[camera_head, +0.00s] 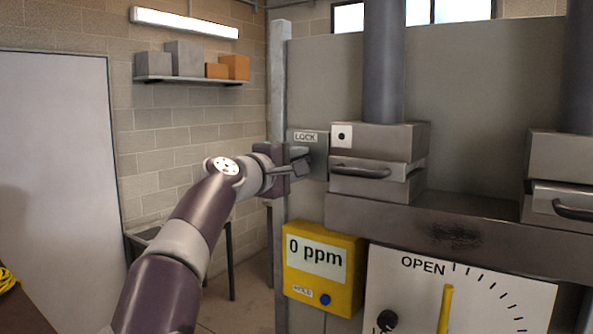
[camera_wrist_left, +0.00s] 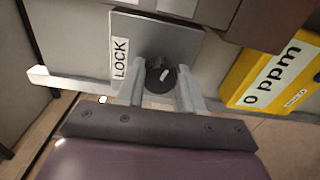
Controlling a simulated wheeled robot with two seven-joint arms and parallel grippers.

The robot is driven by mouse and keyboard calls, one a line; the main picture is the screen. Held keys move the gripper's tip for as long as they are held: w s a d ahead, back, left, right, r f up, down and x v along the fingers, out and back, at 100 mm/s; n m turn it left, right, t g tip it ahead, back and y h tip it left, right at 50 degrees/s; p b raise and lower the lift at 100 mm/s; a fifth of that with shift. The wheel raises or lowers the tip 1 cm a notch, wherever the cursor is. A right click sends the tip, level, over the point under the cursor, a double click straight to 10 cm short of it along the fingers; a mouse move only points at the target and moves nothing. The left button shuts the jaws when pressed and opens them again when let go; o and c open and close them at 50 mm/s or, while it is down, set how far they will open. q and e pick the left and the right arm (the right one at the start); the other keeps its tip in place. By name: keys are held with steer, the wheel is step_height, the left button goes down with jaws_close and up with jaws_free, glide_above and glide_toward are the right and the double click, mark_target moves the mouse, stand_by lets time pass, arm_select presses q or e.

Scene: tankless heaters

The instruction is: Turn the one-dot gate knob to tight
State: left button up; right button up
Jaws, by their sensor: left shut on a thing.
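The dark round knob (camera_wrist_left: 160,75) sits on a grey plate labelled LOCK (camera_wrist_left: 150,45) in the left wrist view. In the head view the LOCK plate (camera_head: 307,137) is just left of the grey box with the one-dot label (camera_head: 341,137). My left gripper (camera_head: 298,168) reaches the plate from the left and hides most of the knob there. In the left wrist view the left gripper (camera_wrist_left: 161,92) has a finger on each side of the knob and is shut on it. My right gripper is in neither view.
A yellow meter (camera_head: 322,268) reading 0 ppm hangs below the LOCK plate. A white dial (camera_head: 460,290) marked OPEN has a yellow pointer. A grey post (camera_head: 280,90) stands beside my left wrist. A second box with a handle (camera_head: 560,180) is at right.

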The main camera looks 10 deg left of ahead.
arm_select(q)
steer(key=shift+f+m, duration=0.15)
steer(key=shift+m, duration=0.45)
steer(key=shift+b, duration=0.3)
steer(key=o, duration=1)
steer(key=shift+o, duration=0.2)
steer(key=shift+s, duration=0.1)
steer(key=b+v, duration=0.6)
steer(key=v, duration=0.6)
steer(key=shift+s+b, duration=0.3)
steer(key=shift+b, duration=0.1)
